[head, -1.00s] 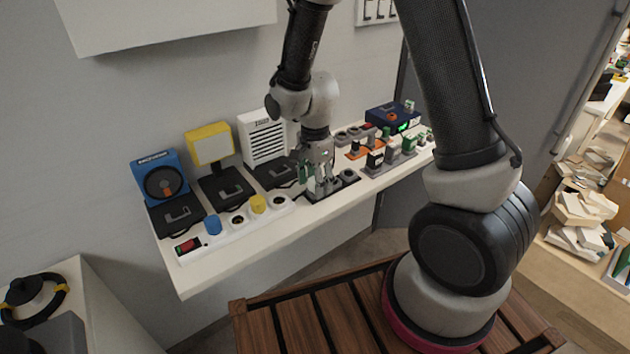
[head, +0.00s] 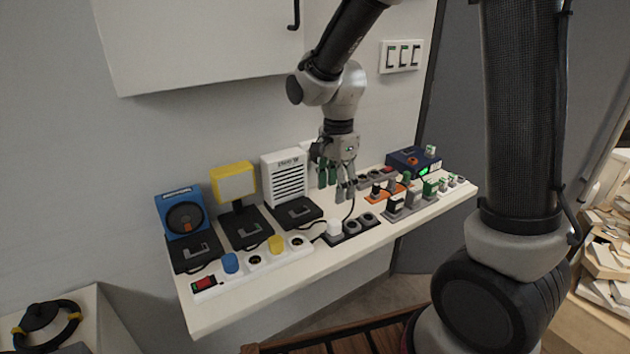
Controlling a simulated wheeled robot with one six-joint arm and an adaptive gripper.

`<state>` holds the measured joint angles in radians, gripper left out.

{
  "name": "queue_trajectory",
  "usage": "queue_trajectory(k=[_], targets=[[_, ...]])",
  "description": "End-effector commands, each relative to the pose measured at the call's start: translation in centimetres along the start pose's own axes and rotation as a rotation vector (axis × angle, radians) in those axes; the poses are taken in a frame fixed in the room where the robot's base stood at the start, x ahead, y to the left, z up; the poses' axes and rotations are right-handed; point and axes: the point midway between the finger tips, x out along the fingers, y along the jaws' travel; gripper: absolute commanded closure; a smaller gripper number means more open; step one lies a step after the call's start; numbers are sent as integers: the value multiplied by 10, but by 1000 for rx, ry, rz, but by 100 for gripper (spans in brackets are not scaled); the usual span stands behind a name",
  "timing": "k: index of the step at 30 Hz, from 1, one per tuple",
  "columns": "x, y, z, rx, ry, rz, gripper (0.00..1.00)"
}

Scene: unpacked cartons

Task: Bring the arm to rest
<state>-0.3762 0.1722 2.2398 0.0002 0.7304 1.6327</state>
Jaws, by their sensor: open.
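My gripper (head: 337,188) hangs from my arm, pointing down, above the white shelf (head: 260,293). Its fingers are apart and nothing is between them. Below the fingertips a white plug (head: 334,228) stands in the left end of a black socket strip (head: 355,234), with a cable rising beside it. The gripper appears clear of the plug.
A blue fan (head: 184,216), a yellow lamp (head: 235,187) and a white heater-like box (head: 285,177) stand at the back. A white strip (head: 268,259) holds blue and yellow plugs. More strips and a dark blue box (head: 408,160) are at right. A wall cabinet (head: 200,45) hangs above.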

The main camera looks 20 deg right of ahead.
Motion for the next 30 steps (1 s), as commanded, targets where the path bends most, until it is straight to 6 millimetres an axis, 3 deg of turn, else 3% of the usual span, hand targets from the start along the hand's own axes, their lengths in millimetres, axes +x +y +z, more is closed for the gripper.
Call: queue_trajectory(k=[5, 8, 12, 18, 22, 26, 30], targets=[[-1, 1, 0, -94, 0, 5, 46], [0, 8, 0, -277, -2, 28, 46], [1, 36, -2, -626, -23, 89, 46], [-44, 90, -24, -1096, -30, 48, 46], [-77, 133, -43, -1306, 14, -17, 46], [-105, 176, -59, -1395, 102, -91, 46], [-126, 208, -70, -1334, 210, -168, 46]])
